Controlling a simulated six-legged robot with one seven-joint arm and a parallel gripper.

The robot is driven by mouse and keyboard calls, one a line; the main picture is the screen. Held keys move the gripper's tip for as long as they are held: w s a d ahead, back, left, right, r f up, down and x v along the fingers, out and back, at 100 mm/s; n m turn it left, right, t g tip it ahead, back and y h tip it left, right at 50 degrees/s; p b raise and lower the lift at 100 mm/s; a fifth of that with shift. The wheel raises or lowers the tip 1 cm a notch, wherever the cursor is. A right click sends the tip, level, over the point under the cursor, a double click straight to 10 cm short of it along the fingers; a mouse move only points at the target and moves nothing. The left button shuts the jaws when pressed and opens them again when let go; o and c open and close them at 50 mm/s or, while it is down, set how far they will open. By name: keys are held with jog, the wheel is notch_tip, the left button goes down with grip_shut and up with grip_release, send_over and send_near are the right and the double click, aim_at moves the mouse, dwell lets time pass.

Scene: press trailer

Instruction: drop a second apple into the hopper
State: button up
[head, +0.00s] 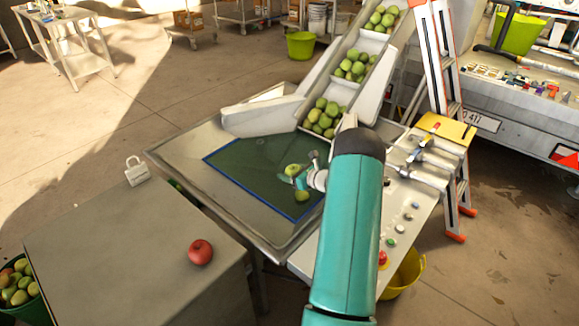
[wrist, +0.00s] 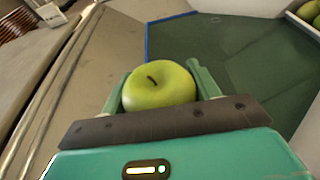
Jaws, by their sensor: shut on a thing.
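My gripper (head: 297,180) is shut on a green apple (head: 293,170), held over the dark green, blue-edged mat of the metal table. In the wrist view the apple (wrist: 160,86) sits between the two teal fingers, with its stem facing up.
An orange-edged ladder (head: 437,60) and control buttons (head: 391,242) are at the right. The mat's left part is clear.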

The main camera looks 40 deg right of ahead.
jog(key=shift+s+d+f, duration=0.1)
jog(key=shift+s+f, duration=0.05)
jog(key=shift+f, duration=1.15)
jog(key=o, duration=1.1)
jog(key=shift+o, duration=0.2)
jog(key=v, duration=1.3)
jog(key=shift+s+r, duration=0.2)
jog(key=shift+s, duration=0.15)
